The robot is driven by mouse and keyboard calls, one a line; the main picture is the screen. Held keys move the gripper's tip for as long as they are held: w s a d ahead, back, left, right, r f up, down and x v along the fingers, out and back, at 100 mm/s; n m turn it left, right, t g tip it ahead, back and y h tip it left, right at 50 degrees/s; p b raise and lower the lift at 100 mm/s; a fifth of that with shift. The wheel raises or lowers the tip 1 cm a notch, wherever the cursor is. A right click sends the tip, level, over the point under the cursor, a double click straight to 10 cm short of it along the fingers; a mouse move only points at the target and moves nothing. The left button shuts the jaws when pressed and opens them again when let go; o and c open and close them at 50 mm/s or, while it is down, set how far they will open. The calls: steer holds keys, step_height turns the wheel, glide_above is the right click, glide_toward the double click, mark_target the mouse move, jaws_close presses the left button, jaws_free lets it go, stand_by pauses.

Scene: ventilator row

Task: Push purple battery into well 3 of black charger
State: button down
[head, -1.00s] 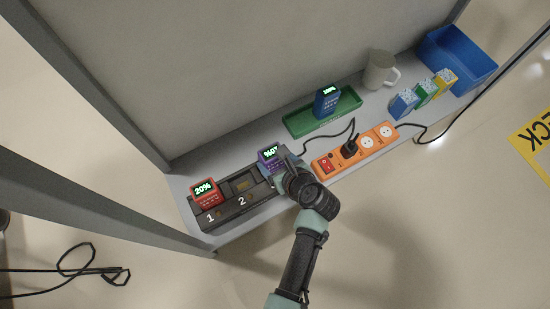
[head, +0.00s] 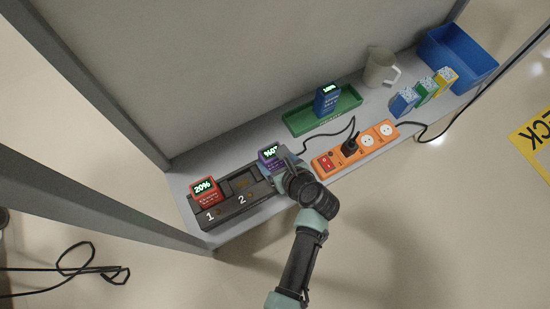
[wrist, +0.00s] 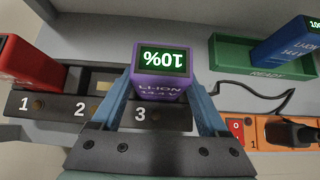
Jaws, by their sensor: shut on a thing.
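The purple battery (head: 268,156) shows a 10% display and is at the right end of the black charger (head: 236,206). In the wrist view the purple battery (wrist: 160,75) is between the two blue fingers of my gripper (wrist: 162,98), which is shut on it. It is over well 3, just behind the "3" label on the charger (wrist: 150,118). How deep it sits is hidden by the fingers. In the head view my gripper (head: 284,167) reaches in from the front right. Well 2 is empty; a red battery (head: 205,192) showing 20% stands in well 1.
A green tray (head: 300,128) holding a blue battery (head: 326,99) lies behind to the right. An orange power strip (head: 352,150) with a plugged-in cord is close right of my gripper. A mug (head: 380,68), several small boxes and a blue bin (head: 458,55) are farther right.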

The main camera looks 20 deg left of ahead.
steer(key=shift+c, duration=0.6)
jaws_free()
steer(key=shift+o, duration=0.6)
steer(key=shift+f, duration=0.1)
steer(key=p+v, duration=0.9)
steer(key=v, duration=0.4)
